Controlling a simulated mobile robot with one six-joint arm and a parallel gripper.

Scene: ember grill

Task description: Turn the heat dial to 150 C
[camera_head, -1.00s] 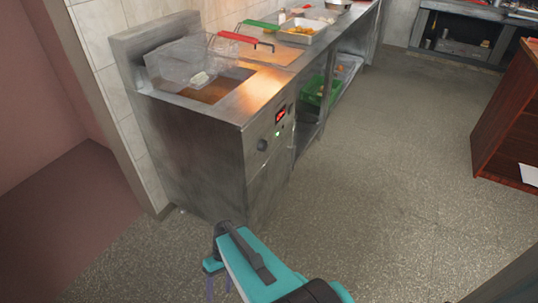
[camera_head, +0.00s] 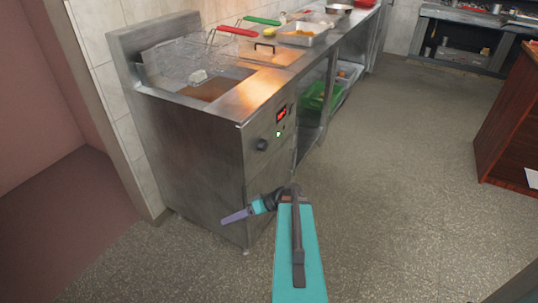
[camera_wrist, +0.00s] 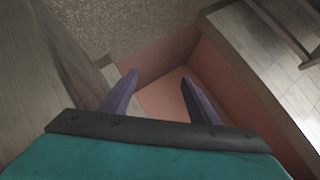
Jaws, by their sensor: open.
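The heat dial (camera_head: 262,144) is a small dark round knob on the front panel of the steel fryer (camera_head: 185,135). My gripper (camera_head: 234,216) is below the dial, in front of the fryer's lower front and apart from the dial. In the wrist view its two purple fingers (camera_wrist: 158,95) are spread with nothing between them. The dial does not show in the wrist view.
A wire basket (camera_head: 190,62) sits over the fryer well. A steel tray of food (camera_head: 303,34) stands on the counter behind. A green crate (camera_head: 318,96) is on the shelf below. A wooden cabinet (camera_head: 508,130) stands at right. The floor (camera_head: 400,160) between is clear.

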